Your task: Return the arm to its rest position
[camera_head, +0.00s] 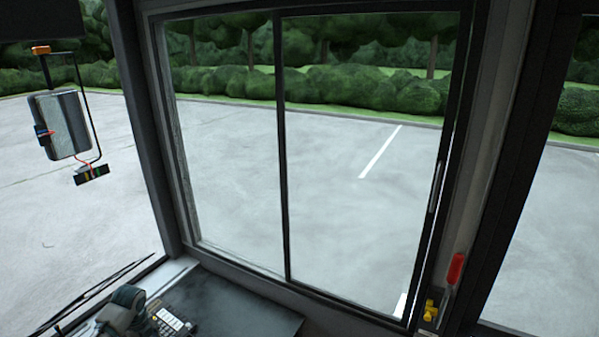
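Neither of my grippers can be made out in the head view, and no arm of mine clearly shows. A rounded grey-green object (122,308) is at the bottom left, partly cut off by the lower edge. I cannot tell what it is. Beside it is a small panel with white keys (172,322).
A dark console top (235,310) lies below a sliding window with a dark frame (284,150). A red-handled tool (455,270) and a yellow piece (430,310) are on the right pillar. A mirror (60,125) hangs outside at left, above an empty car park (330,210).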

